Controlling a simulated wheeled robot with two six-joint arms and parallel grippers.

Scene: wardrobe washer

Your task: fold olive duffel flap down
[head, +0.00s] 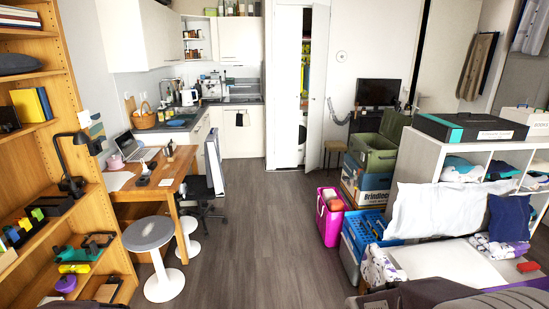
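The olive duffel (374,160) is in the right half of the head view, on top of stacked boxes beside the white shelf unit. It is box-like and its top is open. Its olive flap (394,126) stands raised at the back right side, against the end of the shelf unit. The inside of the duffel is too small to make out. Neither of my grippers shows in the head view.
A blue printed box (367,181) is under the duffel. A pink bin (330,216) and blue crates (366,230) stand in front. The white shelf unit (427,150) is to the right. Grey floor (262,225) lies clear up the middle. A stool (150,235) stands left.

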